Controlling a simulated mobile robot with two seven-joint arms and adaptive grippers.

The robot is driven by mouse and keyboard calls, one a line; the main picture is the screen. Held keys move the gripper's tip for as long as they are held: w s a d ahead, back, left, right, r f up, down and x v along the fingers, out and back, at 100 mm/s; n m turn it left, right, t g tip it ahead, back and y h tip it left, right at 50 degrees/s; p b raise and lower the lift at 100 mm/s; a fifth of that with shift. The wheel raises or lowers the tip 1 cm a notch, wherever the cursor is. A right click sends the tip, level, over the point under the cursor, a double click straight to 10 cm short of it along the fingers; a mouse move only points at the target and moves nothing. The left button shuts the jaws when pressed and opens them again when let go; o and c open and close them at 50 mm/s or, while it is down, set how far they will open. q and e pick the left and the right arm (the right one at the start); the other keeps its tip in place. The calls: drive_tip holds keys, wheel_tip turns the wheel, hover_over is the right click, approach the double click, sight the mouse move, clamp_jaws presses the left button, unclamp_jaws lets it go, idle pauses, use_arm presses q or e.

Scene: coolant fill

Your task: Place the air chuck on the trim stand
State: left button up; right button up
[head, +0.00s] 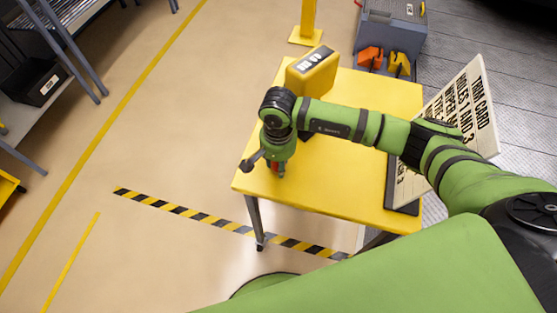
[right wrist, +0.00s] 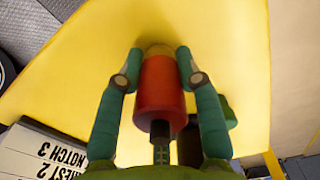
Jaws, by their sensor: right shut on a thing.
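My right gripper (head: 278,172) is over the near-left corner of the yellow table. In the right wrist view its two teal fingers (right wrist: 159,64) are shut around a red cylinder with a black neck, which I take for the air chuck (right wrist: 162,95). Its far tip looks yellowish against the yellow tabletop. Only a little red of it shows between the fingers in the head view. I cannot tell whether it touches the table. I cannot clearly pick out the trim stand in either view. My left gripper is not in view.
The yellow table (head: 340,170) holds a yellow box with a dark label (head: 312,70) at the back. A white printed trim card (head: 465,105) leans at the right, partly behind my arm. A grey unit (head: 392,30) with orange and yellow parts stands behind.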

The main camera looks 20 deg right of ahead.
drive_tip(key=shift+f, duration=0.1)
drive_tip(key=o, duration=0.5)
drive_tip(key=shift+f, duration=0.1)
drive_tip(key=o, duration=0.4)
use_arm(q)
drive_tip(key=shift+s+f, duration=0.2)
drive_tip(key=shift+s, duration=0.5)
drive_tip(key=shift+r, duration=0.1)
use_arm(e)
drive_tip(key=shift+r, duration=0.2)
drive_tip(key=shift+r, duration=0.2)
wheel_tip(320, 180, up, 11)
drive_tip(key=b, duration=0.3)
drive_tip(key=shift+w+f, duration=0.1)
drive_tip(key=shift+f, duration=0.1)
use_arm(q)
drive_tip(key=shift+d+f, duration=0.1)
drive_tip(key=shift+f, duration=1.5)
use_arm(e)
drive_tip(key=shift+r, duration=0.55)
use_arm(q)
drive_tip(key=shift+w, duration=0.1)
